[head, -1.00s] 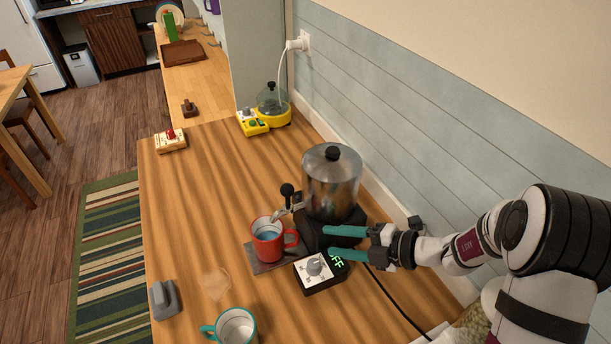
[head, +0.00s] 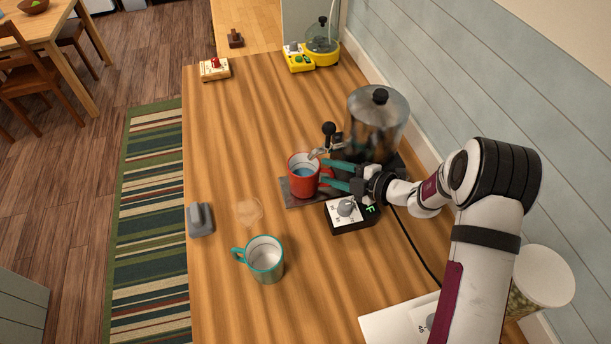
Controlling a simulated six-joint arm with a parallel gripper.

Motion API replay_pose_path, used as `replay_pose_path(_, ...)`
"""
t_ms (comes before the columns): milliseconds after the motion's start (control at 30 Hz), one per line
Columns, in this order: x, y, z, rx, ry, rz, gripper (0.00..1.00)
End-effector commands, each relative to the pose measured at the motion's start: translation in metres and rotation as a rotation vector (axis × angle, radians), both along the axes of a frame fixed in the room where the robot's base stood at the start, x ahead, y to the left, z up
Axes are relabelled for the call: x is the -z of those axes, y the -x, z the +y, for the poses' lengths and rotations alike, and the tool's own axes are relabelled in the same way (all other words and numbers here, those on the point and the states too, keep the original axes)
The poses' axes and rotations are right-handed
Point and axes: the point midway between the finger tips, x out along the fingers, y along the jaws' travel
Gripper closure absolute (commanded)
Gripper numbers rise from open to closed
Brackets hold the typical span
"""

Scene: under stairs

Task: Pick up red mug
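The red mug (head: 301,184) stands upright on a dark plate under the spout of the metal urn, with bluish liquid inside. Its handle side faces right, towards my gripper. My gripper (head: 323,172) has two teal fingers that point left at the mug's right side. The fingers are apart, one above the other in the picture, with their tips at or very near the handle. The handle is partly hidden among the fingers, and I cannot tell whether they touch it.
The metal urn (head: 377,115) with its black-knobbed tap stands close behind my fingers. A dial box (head: 345,215) sits just in front of them. A teal-and-white mug (head: 265,262) and a grey object (head: 201,219) stand nearer.

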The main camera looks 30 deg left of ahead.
Motion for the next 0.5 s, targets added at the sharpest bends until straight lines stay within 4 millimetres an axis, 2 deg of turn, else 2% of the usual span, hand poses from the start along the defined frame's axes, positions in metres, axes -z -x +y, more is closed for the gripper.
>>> replay_pose_path(33, 0.0, 0.0001, -0.0002, 0.0, 0.0, 0.0, 0.69)
replay_pose_path(200, 0.0005, 0.0004, -0.0005, -0.001, 0.002, 0.001, 0.99)
replay_pose_path(500, 0.001, 0.0004, -0.0008, -0.002, 0.004, -0.001, 1.0)
